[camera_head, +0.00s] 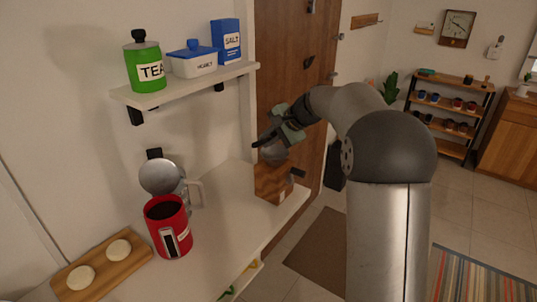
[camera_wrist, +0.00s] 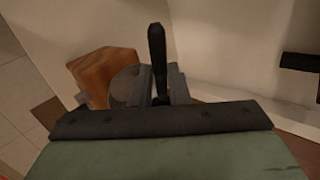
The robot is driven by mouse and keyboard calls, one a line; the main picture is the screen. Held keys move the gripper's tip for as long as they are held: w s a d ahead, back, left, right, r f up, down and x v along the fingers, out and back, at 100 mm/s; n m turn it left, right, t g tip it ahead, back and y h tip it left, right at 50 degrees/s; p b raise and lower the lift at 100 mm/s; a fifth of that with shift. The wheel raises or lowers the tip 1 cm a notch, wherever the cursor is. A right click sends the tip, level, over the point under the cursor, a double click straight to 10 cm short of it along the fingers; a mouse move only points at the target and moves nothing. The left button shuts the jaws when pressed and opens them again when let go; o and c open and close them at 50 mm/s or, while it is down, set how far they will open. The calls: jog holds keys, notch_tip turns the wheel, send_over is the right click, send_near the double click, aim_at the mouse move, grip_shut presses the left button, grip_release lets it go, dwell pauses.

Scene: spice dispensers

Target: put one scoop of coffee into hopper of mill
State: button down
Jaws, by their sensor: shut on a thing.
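The mill is a wooden box (camera_head: 272,184) at the far right end of the counter, with a greyish rounded hopper (camera_head: 274,154) on top. The red canister (camera_head: 168,235) stands open on the counter, with dark coffee inside. My gripper (camera_head: 284,133) is above the mill, shut on a dark handle that looks like the scoop's. In the wrist view the black handle (camera_wrist: 157,55) sticks up between the fingers (camera_wrist: 173,88). The mill's wooden body (camera_wrist: 103,72) is just beyond, with a grey round shape beside it. The scoop's bowl and any contents cannot be made out.
A wooden board (camera_head: 92,270) with two pale discs lies at front left. A wall shelf (camera_head: 150,98) above holds a green tea jar and other containers. The counter between canister and mill is clear.

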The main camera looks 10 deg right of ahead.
jog(key=shift+s+d+f+m+t+y+b, duration=0.25)
jog(key=shift+t+y+b, duration=0.5)
jog(key=shift+b, duration=2.6)
jog(key=shift+w+a+f+m+t+y+b, duration=0.15)
jog(key=shift+f+t+y+b, duration=0.45)
jog(key=shift+b, duration=2.7)
jog(key=shift+s+f+m+t+y+b, duration=0.1)
jog(key=shift+t+y+b, duration=0.75)
jog(key=shift+b, duration=2.5)
jog(key=t+y+b, duration=0.1)
jog(key=t+b, duration=0.1)
jog(key=b, duration=0.6)
jog(key=shift+f+m+t, duration=0.1)
jog(key=shift+m+t, duration=0.2)
jog(key=shift+t+y+b, duration=0.3)
jog(key=shift+y+b, duration=0.1)
jog(key=shift+b, duration=0.8)
jog(key=shift+r+b, duration=0.3)
jog(key=shift+b, duration=0.25)
jog(key=shift+r+t, duration=0.15)
jog(key=shift+t, duration=0.15)
jog(key=shift+r, duration=0.1)
notch_tip(320, 180, up, 5)
jog(key=p, duration=0.4)
jog(key=shift+d, duration=0.1)
